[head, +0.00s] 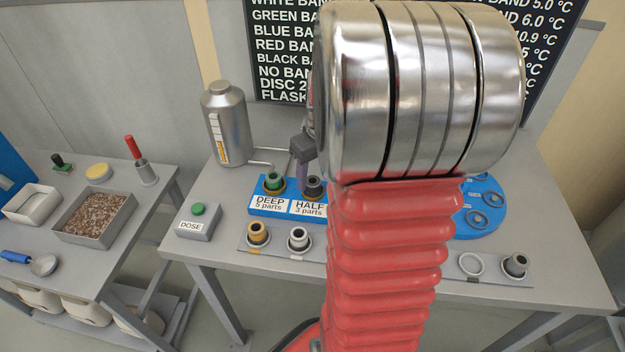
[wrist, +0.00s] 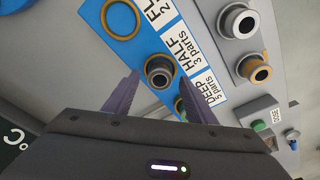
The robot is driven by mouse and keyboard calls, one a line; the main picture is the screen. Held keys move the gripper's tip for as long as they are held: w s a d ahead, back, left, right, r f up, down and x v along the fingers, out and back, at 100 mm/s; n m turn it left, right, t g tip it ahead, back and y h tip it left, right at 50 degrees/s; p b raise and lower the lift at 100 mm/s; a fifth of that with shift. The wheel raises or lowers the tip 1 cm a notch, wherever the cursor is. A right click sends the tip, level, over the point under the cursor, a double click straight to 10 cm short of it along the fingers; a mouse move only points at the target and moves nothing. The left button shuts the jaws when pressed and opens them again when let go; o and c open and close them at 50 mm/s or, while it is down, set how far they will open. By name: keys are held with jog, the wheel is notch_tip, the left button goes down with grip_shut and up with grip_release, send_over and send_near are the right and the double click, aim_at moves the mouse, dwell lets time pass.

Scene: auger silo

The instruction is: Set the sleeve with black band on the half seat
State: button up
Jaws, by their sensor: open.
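The blue block has a half seat (wrist: 150,83) labelled "HALF 3 parts" and a deep seat labelled "DEEP 5 parts". A dark-topped sleeve (head: 314,185) stands upright on the half seat; it also shows in the wrist view (wrist: 160,71). It looks like the black-band sleeve, though its band is hard to make out. My gripper (wrist: 159,77) is open, its purple fingers either side of this sleeve's place in the wrist view, with no clear contact. In the head view my gripper (head: 304,180) is beside the sleeve, mostly hidden by my arm. A green-topped sleeve (head: 273,181) stands in the deep seat.
A front rack holds a yellow sleeve (head: 257,233), a white sleeve (head: 299,239), an empty ring (head: 471,264) and a grey sleeve (head: 515,265). A metal flask (head: 225,123) with a pipe stands behind. The dose box (head: 198,221) is left. My arm hides the middle.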

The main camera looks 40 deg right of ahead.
notch_tip(320, 180, up, 10)
jog(key=s, duration=0.1)
jog(key=shift+s, duration=0.3)
jog(key=shift+a, duration=0.1)
dwell(0.5)
jog(key=s+a+r+t, duration=0.1)
jog(key=s+a, duration=0.3)
jog(key=a, duration=0.9)
jog(key=s+a+r+n+t, duration=0.1)
jog(key=s+a, duration=0.3)
jog(key=a, duration=1)
jog(key=shift+a+t, duration=0.3)
jog(key=shift+t, duration=0.6)
